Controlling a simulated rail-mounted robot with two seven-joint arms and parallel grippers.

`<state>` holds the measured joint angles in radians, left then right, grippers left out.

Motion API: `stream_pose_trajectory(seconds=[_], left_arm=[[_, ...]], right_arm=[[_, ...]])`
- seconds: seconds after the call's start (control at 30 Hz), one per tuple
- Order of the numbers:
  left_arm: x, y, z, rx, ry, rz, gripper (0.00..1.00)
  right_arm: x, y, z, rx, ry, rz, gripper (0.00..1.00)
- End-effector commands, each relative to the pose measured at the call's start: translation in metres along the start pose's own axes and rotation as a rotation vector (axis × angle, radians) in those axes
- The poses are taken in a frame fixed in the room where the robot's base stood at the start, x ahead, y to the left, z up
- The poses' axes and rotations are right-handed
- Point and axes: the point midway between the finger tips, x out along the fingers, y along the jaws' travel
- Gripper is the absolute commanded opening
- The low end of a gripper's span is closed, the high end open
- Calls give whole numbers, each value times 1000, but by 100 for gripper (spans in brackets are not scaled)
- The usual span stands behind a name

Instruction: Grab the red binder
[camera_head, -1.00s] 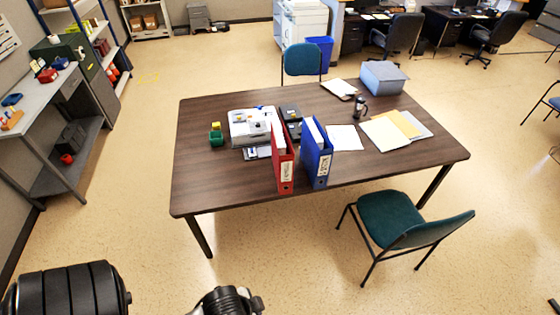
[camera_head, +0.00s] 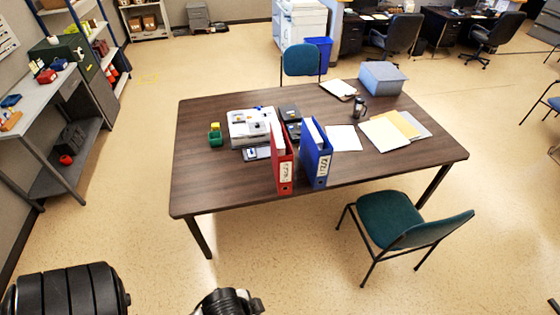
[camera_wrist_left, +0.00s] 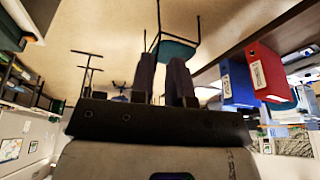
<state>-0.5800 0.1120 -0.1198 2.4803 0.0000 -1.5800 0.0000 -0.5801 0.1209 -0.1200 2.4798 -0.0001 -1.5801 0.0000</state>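The red binder (camera_head: 283,163) stands upright near the front edge of the brown table (camera_head: 215,185), its labelled spine facing me. A blue binder (camera_head: 317,158) stands upright just right of it. Both show upside down in the left wrist view, the red binder (camera_wrist_left: 268,72) at the right beside the blue binder (camera_wrist_left: 237,80). My left gripper (camera_wrist_left: 162,62) has its two dark fingers a little apart with nothing between them. It is clear of both binders. My right gripper is in neither current view.
A white device (camera_head: 252,128) and a green box (camera_head: 215,138) lie left of and behind the binders. Papers (camera_head: 385,134) and a blue-grey box (camera_head: 383,77) are to the right. A teal chair (camera_head: 400,222) stands at the front right. The table's front left is bare.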

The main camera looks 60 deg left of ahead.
Motion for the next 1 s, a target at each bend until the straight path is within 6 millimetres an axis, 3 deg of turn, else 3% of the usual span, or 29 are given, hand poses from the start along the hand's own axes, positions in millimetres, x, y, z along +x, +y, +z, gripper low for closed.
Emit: stream_pose_trajectory(seconds=[0.07, 0.83, 1.0], left_arm=[[0, 0, 0, 1, 0, -1, 24], [0, -3, 1, 10, -2, -8, 98], [0, -1, 1, 5, -1, -3, 100]], right_arm=[[0, 0, 0, 0, 0, 0, 72], [0, 0, 0, 0, 1, 0, 72], [0, 0, 0, 0, 1, 0, 72]])
